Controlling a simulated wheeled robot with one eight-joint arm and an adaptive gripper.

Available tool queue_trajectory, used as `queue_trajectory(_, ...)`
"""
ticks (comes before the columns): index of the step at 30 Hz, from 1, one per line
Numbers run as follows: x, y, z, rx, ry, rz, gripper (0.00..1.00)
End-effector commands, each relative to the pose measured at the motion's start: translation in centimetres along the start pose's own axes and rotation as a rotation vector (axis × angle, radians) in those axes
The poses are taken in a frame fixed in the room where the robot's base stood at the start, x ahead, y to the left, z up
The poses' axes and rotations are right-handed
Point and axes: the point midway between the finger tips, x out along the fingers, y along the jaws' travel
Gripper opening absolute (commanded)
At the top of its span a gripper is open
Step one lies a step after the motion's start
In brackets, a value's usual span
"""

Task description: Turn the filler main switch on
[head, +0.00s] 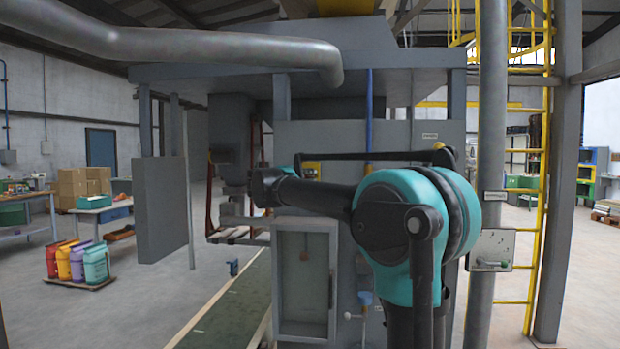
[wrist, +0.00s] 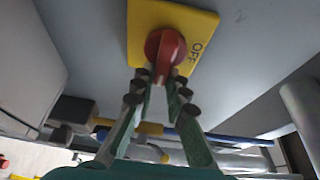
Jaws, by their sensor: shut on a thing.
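The main switch is a red rotary knob (wrist: 165,48) on a yellow plate (wrist: 145,22), seen in the wrist view on a grey panel. The word OFF is printed on the plate to the right of the knob. My gripper (wrist: 161,80) reaches up to the knob from below, with its fingertips closed on the lower part of the knob. In the head view my arm covers much of the panel, and I cannot make out the gripper or knob clearly there.
The grey filler machine (head: 420,135) fills the middle of the head view. A glass-fronted cabinet (head: 305,224) stands below my arm. A grey pipe (head: 487,200) and a yellow ladder (head: 540,150) are at right. Coloured sacks (head: 96,265) stand at left, with open floor between.

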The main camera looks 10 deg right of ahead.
Motion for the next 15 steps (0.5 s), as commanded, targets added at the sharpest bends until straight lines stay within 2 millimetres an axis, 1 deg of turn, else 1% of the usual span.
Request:
queue_trajectory(6,0.05,-0.11,0.22,-0.001,-0.005,-0.002,0.0)
queue_trajectory(7,0.05,-0.11,0.22,-0.001,-0.005,-0.003,0.17)
queue_trajectory(9,0.05,-0.1,0.21,-0.001,-0.005,-0.003,0.26)
queue_trajectory(11,0.05,-0.09,0.21,-0.001,-0.005,-0.002,0.33)
queue_trajectory(15,0.03,-0.06,0.18,-0.001,-0.004,-0.002,0.34)
